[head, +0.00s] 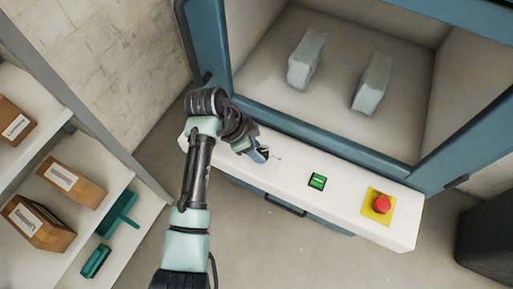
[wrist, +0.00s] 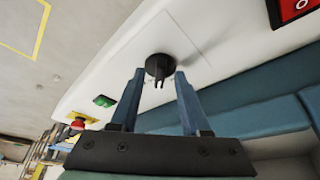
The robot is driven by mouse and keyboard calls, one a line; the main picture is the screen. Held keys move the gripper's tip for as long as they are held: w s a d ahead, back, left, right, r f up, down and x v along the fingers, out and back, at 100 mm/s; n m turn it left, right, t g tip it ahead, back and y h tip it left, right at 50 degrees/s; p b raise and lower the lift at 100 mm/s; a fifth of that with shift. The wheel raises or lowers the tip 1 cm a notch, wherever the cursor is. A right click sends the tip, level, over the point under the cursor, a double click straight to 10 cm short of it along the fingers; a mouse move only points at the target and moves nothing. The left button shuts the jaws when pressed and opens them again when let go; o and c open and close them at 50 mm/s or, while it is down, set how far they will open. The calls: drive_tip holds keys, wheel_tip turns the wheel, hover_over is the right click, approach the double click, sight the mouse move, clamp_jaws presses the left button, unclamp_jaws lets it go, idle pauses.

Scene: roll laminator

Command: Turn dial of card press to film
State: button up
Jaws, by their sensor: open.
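A black round dial (wrist: 158,67) with a narrow grip sits on a pale panel plate (wrist: 185,35) of the white control panel (head: 340,207). In the wrist view my gripper (wrist: 158,74) is open, with its two blue fingers on either side below the dial. I cannot tell whether the fingers touch it. In the head view my gripper (head: 262,156) is over the left part of the panel, and the dial is hidden behind it. Any film marking is not readable.
A green switch (head: 317,181) and a red emergency button (head: 382,203) on a yellow base are on the panel to the right. A blue-framed machine opening with two pale blocks (head: 306,60) (head: 372,84) lies behind. Shelves with brown boxes (head: 72,182) stand at left.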

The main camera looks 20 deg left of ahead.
drive_tip(key=shift+f, duration=0.1)
clamp_jaws()
idle(0.4)
drive_tip(key=m+g+b, duration=0.1)
drive_tip(key=m, duration=0.2)
drive_tip(key=shift+w+h, duration=0.2)
drive_tip(key=shift+h, duration=0.1)
drive_tip(key=shift+m, duration=0.9)
drive_tip(key=shift+g, duration=0.3)
unclamp_jaws()
